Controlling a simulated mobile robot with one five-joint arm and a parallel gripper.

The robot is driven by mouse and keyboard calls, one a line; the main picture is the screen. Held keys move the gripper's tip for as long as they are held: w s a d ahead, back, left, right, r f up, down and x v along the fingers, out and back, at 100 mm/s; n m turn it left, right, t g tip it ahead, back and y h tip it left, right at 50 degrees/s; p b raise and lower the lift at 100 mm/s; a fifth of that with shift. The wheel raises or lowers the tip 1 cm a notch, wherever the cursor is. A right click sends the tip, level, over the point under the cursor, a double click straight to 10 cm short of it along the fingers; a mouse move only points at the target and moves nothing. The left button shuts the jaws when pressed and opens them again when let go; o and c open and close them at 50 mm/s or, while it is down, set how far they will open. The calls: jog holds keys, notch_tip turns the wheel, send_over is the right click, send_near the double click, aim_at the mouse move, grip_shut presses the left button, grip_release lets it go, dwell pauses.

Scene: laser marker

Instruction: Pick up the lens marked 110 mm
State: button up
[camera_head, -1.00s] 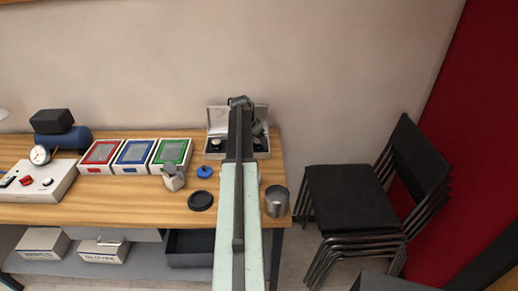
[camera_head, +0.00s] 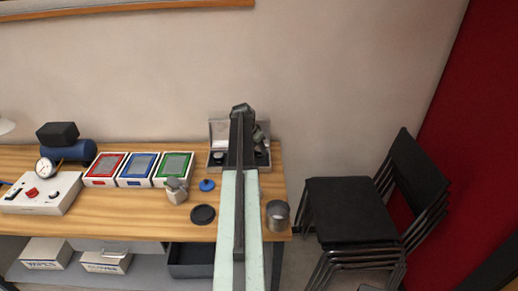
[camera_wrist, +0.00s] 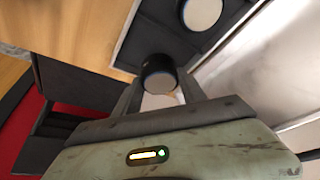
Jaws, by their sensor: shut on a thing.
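My gripper (camera_wrist: 160,92) is shut on a black cylindrical lens (camera_wrist: 158,72) with a thin blue ring, held between the fingertips in the wrist view. No 110 mm marking can be read on it. The open lens case (camera_wrist: 168,35) has dark lining, and a second lens with a pale face (camera_wrist: 201,12) sits in it. I cannot tell how far the held lens is above the lining. In the head view the case (camera_head: 219,130) stands at the back right of the table, partly hidden by my arm. My fingertips are hidden there.
The wooden table (camera_head: 120,220) holds a metal cup (camera_head: 277,216), a black disc (camera_head: 203,214), a blue knob (camera_head: 207,185) and red, blue and green framed boxes (camera_head: 138,170). Stacked black chairs (camera_head: 350,210) stand to the right, by a red wall panel (camera_head: 470,130).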

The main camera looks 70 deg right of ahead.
jog(key=w+a, duration=0.2)
jog(key=a, duration=0.5)
jog(key=w+a+r+p, duration=0.1)
jog(key=w+a, duration=0.2)
jog(key=a, duration=0.5)
jog(key=shift+w+r, duration=0.15)
